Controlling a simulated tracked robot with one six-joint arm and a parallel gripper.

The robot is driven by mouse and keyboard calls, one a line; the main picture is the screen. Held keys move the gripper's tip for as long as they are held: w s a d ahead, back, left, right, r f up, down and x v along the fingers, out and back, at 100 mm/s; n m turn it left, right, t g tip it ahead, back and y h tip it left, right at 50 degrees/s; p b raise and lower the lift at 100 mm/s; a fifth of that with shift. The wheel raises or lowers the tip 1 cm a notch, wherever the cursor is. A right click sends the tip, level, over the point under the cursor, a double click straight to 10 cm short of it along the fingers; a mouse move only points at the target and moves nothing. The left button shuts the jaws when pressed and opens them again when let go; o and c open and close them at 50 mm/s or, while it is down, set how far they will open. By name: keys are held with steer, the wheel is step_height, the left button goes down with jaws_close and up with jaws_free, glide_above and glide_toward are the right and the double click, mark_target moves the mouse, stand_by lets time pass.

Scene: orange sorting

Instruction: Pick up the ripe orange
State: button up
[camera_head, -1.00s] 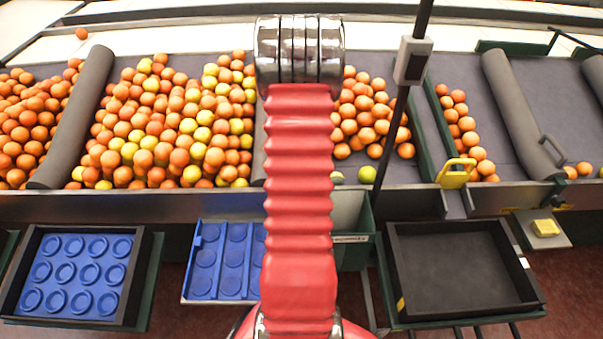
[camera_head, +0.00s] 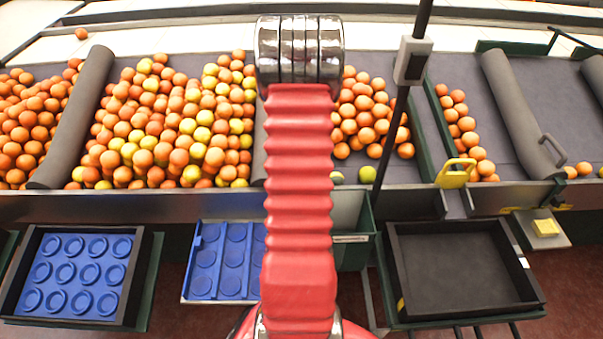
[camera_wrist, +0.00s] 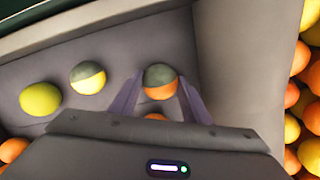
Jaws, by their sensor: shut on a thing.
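In the wrist view my gripper (camera_wrist: 160,77) has its two purple-grey fingers on either side of a round fruit, shut on it. This orange (camera_wrist: 158,91) is orange on its lower half and dark grey-green on its upper half. Part of another orange (camera_wrist: 155,117) shows just below it, mostly hidden by the gripper body. In the head view my red arm hides the gripper and the held orange.
In the wrist view a yellow-grey fruit (camera_wrist: 88,77) and a yellow-green fruit (camera_wrist: 40,99) lie to the left. A grey divider (camera_wrist: 235,75) separates them from piled fruit at right. In the head view, a blue tray (camera_head: 208,232) and an empty black tray (camera_head: 455,265) stand in front.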

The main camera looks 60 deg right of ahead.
steer(key=shift+c, duration=0.8)
step_height(320, 180, up, 10)
steer(key=shift+r, duration=0.1)
stand_by(0.5)
